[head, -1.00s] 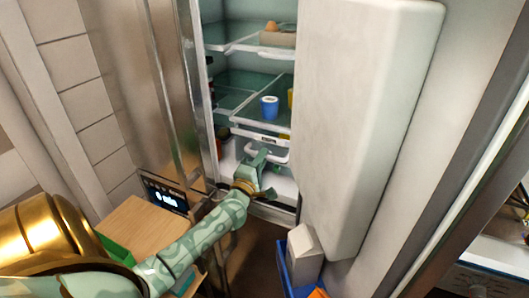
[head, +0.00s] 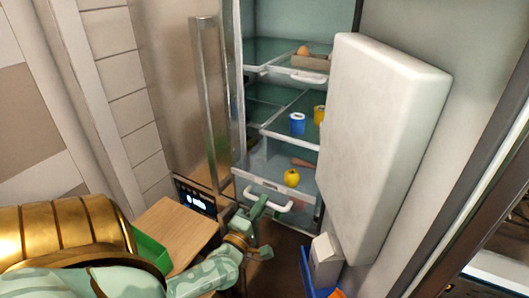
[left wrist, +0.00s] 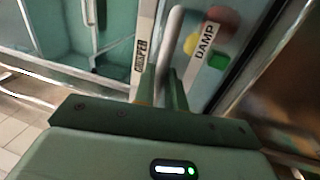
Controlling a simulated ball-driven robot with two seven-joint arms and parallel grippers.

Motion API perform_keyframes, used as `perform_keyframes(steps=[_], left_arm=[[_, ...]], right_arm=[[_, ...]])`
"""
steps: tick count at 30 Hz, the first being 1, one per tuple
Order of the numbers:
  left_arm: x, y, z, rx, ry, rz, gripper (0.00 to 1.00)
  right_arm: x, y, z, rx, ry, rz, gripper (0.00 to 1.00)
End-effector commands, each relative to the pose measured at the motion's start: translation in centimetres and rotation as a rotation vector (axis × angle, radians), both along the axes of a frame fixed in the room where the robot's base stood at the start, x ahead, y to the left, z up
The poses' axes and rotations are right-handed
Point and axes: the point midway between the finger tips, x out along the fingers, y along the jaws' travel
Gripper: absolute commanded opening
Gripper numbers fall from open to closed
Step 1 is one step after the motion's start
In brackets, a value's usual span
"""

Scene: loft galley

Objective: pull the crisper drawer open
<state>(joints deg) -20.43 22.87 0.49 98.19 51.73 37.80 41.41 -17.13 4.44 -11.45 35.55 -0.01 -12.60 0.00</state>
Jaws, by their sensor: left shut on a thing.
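The crisper drawer (head: 250,181) is at the bottom of the open fridge and stands pulled out, with a yellow round item (head: 291,177) and a brownish long item (head: 303,162) showing inside. Its white bar handle (head: 289,208) crosses its front. My left gripper (head: 258,207) is shut on the handle near its left part. In the left wrist view the gripper's fingers (left wrist: 163,88) close around the handle (left wrist: 175,40), between labels reading CRISPER (left wrist: 140,60) and DAMP (left wrist: 206,40). My right gripper is not in view.
The fridge door (head: 385,150) stands open at the right. A blue crate (head: 308,277) with a white carton (head: 325,262) sits on the floor below it. A wooden top (head: 180,232) and green box (head: 150,255) are at the left. Shelves above hold a blue cup (head: 297,123) and yellow cup (head: 319,114).

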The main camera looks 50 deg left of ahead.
Motion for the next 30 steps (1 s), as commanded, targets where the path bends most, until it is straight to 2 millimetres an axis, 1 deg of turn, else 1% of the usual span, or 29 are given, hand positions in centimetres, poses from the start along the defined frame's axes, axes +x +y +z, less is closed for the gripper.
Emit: perform_keyframes(steps=[10,11,12,20,23,26,29,30], left_arm=[[-0.1,-0.1,-0.1,-0.001,0.003,-0.001,0.00],[-0.1,-0.1,-0.1,-0.001,0.003,-0.001,0.21],[-0.1,-0.1,-0.1,-0.001,0.003,-0.001,0.32],[-0.1,0.0,-0.1,0.000,0.001,0.000,0.33],[-0.4,-0.2,-0.2,0.000,0.001,0.000,0.33],[-1.6,-0.5,-0.5,0.000,0.004,-0.001,0.33],[-3.7,-1.2,-1.0,-0.001,0.006,-0.001,0.33],[-4.7,-1.5,-1.3,-0.002,0.006,-0.001,0.33]], right_arm=[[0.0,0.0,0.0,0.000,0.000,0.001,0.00],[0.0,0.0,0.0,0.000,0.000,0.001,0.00],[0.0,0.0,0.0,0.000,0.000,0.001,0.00],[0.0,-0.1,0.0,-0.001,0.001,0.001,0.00],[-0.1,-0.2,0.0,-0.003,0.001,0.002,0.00],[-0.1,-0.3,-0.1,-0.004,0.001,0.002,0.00],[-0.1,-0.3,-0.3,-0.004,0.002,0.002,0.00],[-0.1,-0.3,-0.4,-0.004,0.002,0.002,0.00]])
